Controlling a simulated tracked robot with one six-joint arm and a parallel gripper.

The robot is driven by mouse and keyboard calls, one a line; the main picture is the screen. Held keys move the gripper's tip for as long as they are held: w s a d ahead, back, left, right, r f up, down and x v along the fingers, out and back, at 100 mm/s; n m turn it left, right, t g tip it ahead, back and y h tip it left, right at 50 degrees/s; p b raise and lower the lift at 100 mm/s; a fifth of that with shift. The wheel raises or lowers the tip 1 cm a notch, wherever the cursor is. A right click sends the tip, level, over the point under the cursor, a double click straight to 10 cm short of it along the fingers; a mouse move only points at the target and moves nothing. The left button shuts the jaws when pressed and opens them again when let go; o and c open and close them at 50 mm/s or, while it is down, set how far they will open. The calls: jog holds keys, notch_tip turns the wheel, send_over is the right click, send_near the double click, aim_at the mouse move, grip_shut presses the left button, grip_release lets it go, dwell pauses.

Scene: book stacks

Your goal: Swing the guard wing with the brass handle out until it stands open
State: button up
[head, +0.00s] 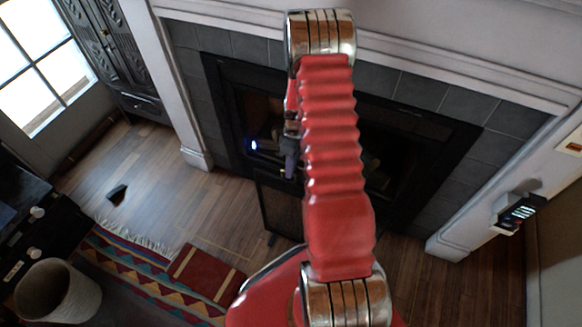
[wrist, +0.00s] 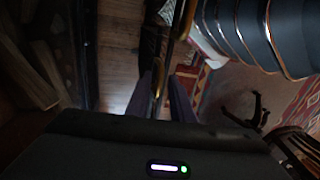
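The guard wing (head: 278,208) is a dark mesh panel standing on the floor in front of the fireplace in the head view. My red arm hides part of it. My gripper (head: 287,168) is near the wing's upper edge, small and partly hidden there. In the wrist view the two grey-purple fingers of my gripper (wrist: 162,85) stand apart. The upright brass handle (wrist: 157,78) lies between them, close to the left finger, with a gap on the right. Whether the left finger touches it cannot be told. The wing's angle is hard to judge.
The fireplace opening (head: 385,155) is behind my arm. A patterned rug (head: 135,262), a pale basket (head: 58,291) and a small dark object (head: 117,194) lie to the left. Bare wood floor (head: 165,190) is clear left of the wing. Chair legs (wrist: 255,110) show at right.

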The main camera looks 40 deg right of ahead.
grip_shut()
dwell(1.2)
